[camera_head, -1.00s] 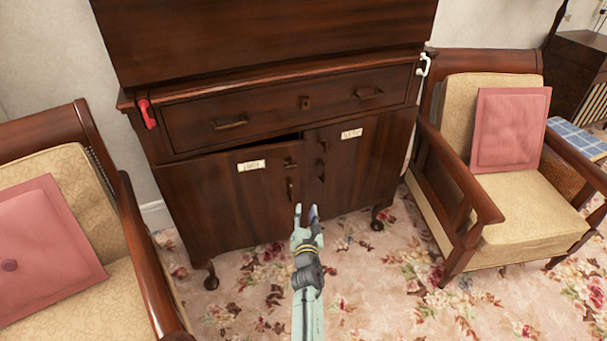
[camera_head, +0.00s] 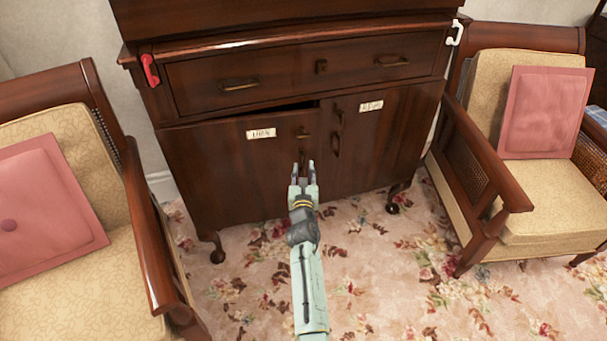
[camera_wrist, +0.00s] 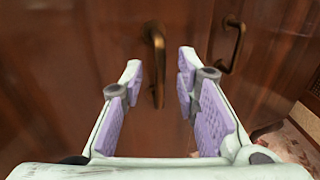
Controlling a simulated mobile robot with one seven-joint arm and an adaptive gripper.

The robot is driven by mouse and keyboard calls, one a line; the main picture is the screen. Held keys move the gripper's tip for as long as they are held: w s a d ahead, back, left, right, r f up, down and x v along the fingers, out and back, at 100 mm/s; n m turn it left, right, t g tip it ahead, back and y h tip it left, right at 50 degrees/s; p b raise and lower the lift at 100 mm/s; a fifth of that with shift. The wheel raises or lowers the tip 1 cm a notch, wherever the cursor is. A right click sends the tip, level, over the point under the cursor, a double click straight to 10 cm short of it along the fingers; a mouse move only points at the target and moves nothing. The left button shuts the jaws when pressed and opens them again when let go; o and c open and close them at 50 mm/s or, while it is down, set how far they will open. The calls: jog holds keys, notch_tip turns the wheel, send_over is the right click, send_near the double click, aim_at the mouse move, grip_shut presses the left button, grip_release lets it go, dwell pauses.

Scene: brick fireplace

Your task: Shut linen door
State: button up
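The left cabinet door (camera_head: 225,165) carries a white label (camera_head: 261,133) that seems to read linen, though it is blurred. It stands slightly ajar, with a dark gap along its top edge. Its brass handle (camera_wrist: 156,60) shows in the wrist view, ahead of and between the finger lines. My gripper (camera_head: 303,168) is open and empty in front of this door near its right edge; the wrist view shows its two purple-padded fingers (camera_wrist: 158,88) spread apart. I cannot tell whether the fingertips touch the door. The gripper hides part of the handle in the head view.
The right door (camera_head: 390,140), with its own label and handle (camera_wrist: 232,45), looks shut. A drawer (camera_head: 290,75) sits above. Armchairs with pink cushions flank the cabinet on the left (camera_head: 140,230) and right (camera_head: 560,195). Floral carpet (camera_head: 400,270) lies open in front.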

jog(key=shift+w+b, duration=0.35)
jog(key=shift+w, duration=1)
jog(key=shift+c, duration=0.3)
grip_shut()
